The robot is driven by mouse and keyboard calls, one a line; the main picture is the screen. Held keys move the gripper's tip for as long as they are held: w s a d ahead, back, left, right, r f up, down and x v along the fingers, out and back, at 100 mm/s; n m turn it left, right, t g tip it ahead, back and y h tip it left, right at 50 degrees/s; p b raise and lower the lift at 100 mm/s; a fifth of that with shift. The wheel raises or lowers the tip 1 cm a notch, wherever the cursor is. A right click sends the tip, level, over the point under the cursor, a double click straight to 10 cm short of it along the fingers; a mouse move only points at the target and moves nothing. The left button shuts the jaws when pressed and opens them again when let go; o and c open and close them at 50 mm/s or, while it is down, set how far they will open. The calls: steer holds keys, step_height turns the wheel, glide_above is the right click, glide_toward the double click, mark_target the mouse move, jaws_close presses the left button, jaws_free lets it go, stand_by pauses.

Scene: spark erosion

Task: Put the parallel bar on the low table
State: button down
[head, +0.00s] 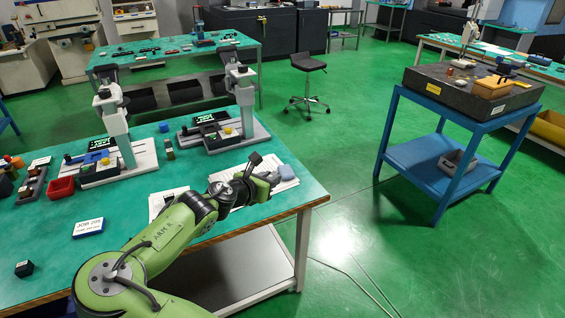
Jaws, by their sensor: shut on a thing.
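My gripper (273,179) is at the end of my green arm, low over the front right part of the green-topped workbench (130,237). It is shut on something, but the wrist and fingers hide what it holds. I cannot make out the parallel bar. A grey-blue folded thing (287,173) lies on white sheets just beyond the fingers. I cannot tell which table is the low table; a blue stand (438,160) with a dark stone plate (455,92) on top is at the right.
Two measuring stands, left (128,152) and right (246,112), stand on the bench behind my arm. A red bin (60,188) and a job sign (88,227) are at the left. A black stool (308,64) is farther back. Green floor between bench and blue stand is clear.

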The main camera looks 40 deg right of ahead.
steer(key=w+a+f+n+t+y, duration=0.1)
steer(key=a+f+n+t+y, duration=0.4)
steer(key=a+f, duration=0.4)
steer(key=w+a+f+n+t+y, duration=0.2)
steer(key=a+f+n+t+y, duration=0.3)
steer(key=a+f+n+y, duration=0.3)
step_height(320, 180, down, 4)
steer(key=shift+w+a+r+n, duration=0.1)
steer(key=shift+w+a+n, duration=0.15)
steer(key=shift+a+n, duration=0.9)
